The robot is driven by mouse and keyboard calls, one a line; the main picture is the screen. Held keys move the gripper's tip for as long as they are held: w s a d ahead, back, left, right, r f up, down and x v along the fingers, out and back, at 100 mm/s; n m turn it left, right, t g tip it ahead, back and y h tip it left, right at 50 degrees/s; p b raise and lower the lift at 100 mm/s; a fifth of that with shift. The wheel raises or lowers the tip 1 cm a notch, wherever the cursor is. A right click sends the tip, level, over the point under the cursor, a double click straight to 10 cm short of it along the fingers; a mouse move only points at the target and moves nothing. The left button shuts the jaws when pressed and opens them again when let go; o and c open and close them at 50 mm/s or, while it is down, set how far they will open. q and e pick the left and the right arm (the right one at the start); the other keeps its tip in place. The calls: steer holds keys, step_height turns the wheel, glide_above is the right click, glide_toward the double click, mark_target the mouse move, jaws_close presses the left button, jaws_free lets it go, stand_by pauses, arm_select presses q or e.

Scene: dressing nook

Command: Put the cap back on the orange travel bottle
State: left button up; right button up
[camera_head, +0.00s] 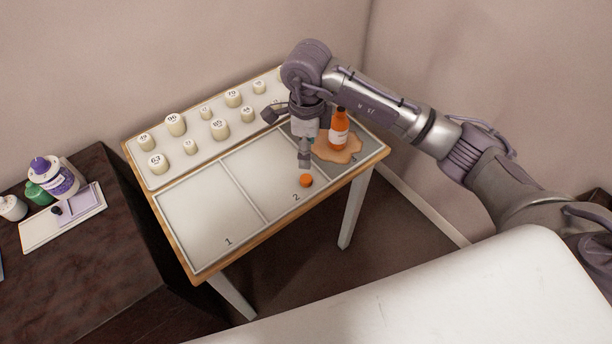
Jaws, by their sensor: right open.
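The orange travel bottle (339,127) stands upright on a tan patch (346,150) in the compartment marked 3. An orange cap (306,181) lies in compartment 2 of the white tray table (192,226). My right gripper (287,140) is open, with its fingers spread. One fingertip is just above the cap in the picture, the other is to the upper left. I cannot tell whether the lower finger touches the cap. My left gripper is not in view.
Several numbered cream pots (219,128) stand on a white board along the back of the table. Compartment 1 is bare. A dark cabinet (85,270) at left holds bottles (55,177) and a small tray. A white surface (440,300) fills the front right.

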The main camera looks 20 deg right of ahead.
glide_above(306, 178)
steer(key=f, duration=0.6)
steer(key=shift+s+f+p, duration=0.35)
steer(key=shift+s+p, duration=0.05)
steer(key=shift+f, duration=0.3)
steer(key=f, duration=0.1)
steer(key=f+p, duration=0.1)
steer(key=f, duration=0.1)
steer(key=shift+w+f+p, duration=0.3)
steer(key=shift+w, duration=0.05)
steer(key=shift+f, duration=0.5)
steer(key=c, duration=0.8)
